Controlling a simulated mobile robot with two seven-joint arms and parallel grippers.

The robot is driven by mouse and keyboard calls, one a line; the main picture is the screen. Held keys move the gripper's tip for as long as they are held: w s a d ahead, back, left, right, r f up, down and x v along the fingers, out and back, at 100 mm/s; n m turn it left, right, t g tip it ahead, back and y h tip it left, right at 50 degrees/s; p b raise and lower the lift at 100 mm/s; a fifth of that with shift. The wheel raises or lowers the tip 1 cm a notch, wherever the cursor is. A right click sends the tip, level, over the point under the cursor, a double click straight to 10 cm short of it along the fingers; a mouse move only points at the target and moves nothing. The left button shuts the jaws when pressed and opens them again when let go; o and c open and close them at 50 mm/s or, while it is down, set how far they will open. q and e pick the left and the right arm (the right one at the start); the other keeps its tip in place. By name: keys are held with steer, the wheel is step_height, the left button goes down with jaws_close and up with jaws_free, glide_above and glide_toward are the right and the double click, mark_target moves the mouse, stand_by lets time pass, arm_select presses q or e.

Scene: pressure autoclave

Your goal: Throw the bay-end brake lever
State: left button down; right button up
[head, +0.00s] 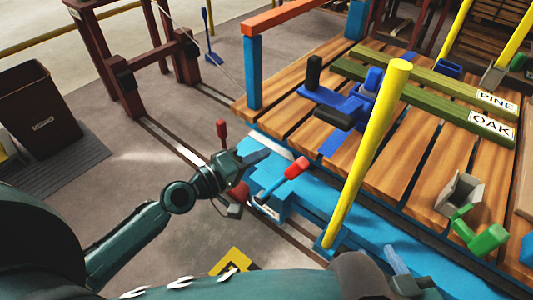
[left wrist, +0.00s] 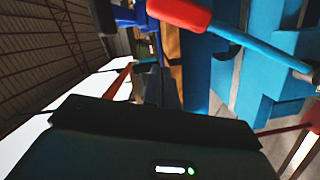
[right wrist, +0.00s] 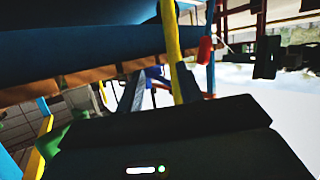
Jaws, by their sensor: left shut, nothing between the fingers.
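A lever with a red grip (head: 297,168) and a blue arm stands on the near side of the blue cart; its red grip (left wrist: 180,12) is large at the top of the left wrist view. My left gripper (head: 262,156) is shut and empty, just left of that grip, apparently not touching it. Another red-gripped lever (head: 221,130) stands beyond my left gripper near the floor rail. I cannot tell from labels which is the bay-end brake lever. My right gripper (head: 395,262) is at the bottom, partly hidden; its fingers (right wrist: 158,92) look apart in the right wrist view.
A yellow post (head: 368,155) rises from the cart's near edge. The plank deck (head: 290,112) carries a blue clamp with black handles (head: 341,105) and green boards marked PINE and OAK (head: 430,85). A green-handled part (head: 482,238) is at right. A dark bin (head: 38,110) stands left; floor between is clear.

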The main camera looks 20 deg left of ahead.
arm_select(q)
steer(key=b+v, duration=0.2)
steer(key=v, duration=0.5)
steer(key=shift+s+r, duration=0.15)
steer(key=shift+s, duration=0.05)
arm_select(e)
steer(key=shift+w+a+n+t+y, duration=0.1)
steer(key=shift+w+n+t+y, duration=0.4)
steer(key=shift+t, duration=0.7)
